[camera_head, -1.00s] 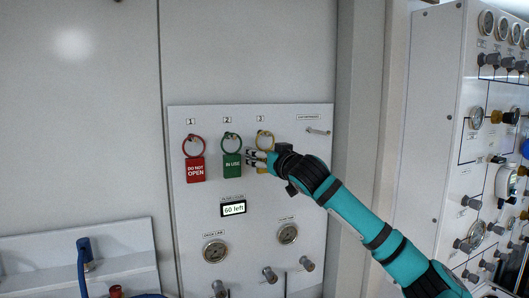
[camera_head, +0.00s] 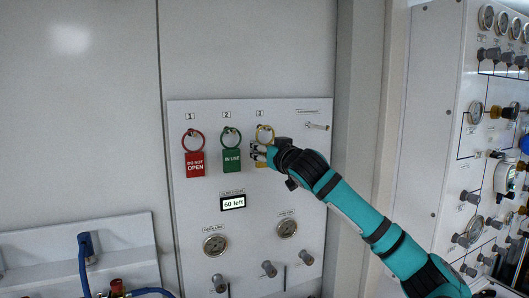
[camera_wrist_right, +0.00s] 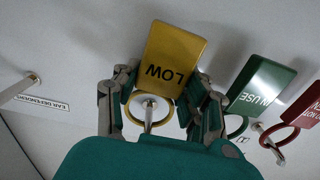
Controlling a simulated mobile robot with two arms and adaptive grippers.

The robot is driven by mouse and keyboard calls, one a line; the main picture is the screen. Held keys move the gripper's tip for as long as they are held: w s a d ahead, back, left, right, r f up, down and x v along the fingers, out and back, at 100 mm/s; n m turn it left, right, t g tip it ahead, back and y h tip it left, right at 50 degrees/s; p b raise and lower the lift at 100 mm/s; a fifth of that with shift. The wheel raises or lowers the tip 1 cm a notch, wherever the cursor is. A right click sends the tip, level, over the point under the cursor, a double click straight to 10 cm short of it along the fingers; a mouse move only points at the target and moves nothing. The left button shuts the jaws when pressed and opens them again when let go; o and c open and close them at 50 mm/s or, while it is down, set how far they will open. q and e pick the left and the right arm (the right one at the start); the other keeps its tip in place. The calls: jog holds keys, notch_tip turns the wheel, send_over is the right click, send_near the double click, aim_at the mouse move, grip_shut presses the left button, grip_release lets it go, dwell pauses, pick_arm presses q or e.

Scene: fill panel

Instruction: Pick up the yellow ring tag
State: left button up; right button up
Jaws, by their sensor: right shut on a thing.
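The yellow ring tag (camera_head: 261,164) hangs by its ring from hook 3 on the white panel, partly hidden by my fingers in the head view. In the right wrist view its plate (camera_wrist_right: 175,50) reads "LOW", upside down, and its ring is around the peg. My right gripper (camera_head: 257,154) is at the tag. In the wrist view its fingers (camera_wrist_right: 161,85) are on either side of the plate's ring end, shut on it. My left gripper is not in view.
A green "IN USE" tag (camera_head: 232,161) hangs close by on hook 2, and a red "DO NOT OPEN" tag (camera_head: 195,164) on hook 1. An empty peg (camera_head: 317,126) sticks out to the right. Gauges and knobs are below. A gauge cabinet (camera_head: 436,120) stands at the right.

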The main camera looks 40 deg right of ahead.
aim_at(260, 135)
jog(key=shift+d+r+p, duration=0.1)
jog(key=shift+r+p, duration=0.4)
jog(key=shift+r, duration=0.25)
jog(key=shift+s+r, duration=0.1)
jog(key=shift+r, duration=0.85)
jog(key=shift+w+f, duration=0.1)
jog(key=shift+w, duration=0.1)
